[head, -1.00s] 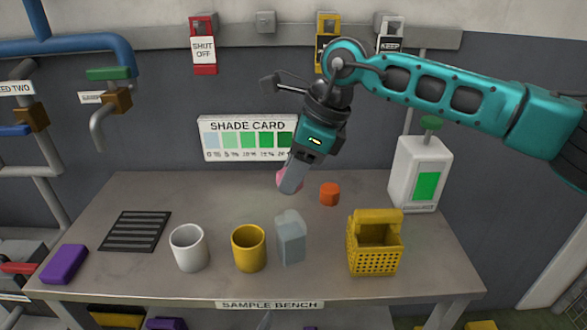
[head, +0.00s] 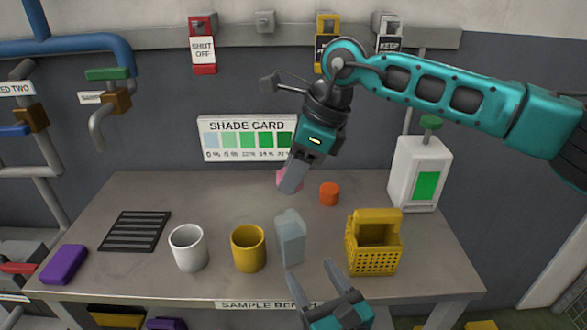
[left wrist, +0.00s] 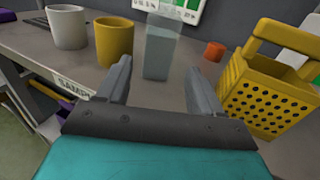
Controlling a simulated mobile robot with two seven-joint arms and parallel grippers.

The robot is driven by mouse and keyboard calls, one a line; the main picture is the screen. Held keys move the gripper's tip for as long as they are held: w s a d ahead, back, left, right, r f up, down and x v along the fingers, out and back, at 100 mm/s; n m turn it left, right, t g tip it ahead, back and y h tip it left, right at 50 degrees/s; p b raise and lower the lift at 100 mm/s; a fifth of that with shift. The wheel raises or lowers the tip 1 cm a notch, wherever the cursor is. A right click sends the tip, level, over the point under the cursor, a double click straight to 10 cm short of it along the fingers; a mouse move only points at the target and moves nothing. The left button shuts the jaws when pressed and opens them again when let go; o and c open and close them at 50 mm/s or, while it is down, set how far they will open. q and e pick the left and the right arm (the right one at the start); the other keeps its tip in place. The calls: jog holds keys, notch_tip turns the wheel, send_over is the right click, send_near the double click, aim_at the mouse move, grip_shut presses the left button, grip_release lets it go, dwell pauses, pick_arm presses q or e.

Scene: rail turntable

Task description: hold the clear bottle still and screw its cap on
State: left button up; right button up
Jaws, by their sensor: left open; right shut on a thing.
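The clear bottle (head: 292,243), pale grey and see-through, stands upright on the bench, right of the yellow mug. In the left wrist view the bottle (left wrist: 160,52) stands beyond and between my left fingertips. My left gripper (head: 313,284) is open and empty at the bench's front edge, apart from the bottle. My right gripper (head: 288,187) points down above the back of the bench, shut on a small pink thing (head: 282,178), mostly hidden by the finger; it may be the cap. A small orange-red piece (head: 329,194) lies on the bench to its right.
A white mug (head: 188,249) and a yellow mug (head: 248,249) stand left of the bottle. A yellow basket (head: 373,256) stands close on its right. A white dispenser (head: 418,172) is at back right. A black grate (head: 135,231) and purple block (head: 64,264) lie left.

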aim_at(295, 247)
pick_arm(q)
jog(key=x, duration=1)
jog(key=shift+w+a, duration=0.1)
jog(key=shift+w, duration=0.2)
jog(key=c, duration=1.2)
pick_arm(e)
jog(key=shift+f, duration=0.1)
jog(key=shift+f, duration=1.8)
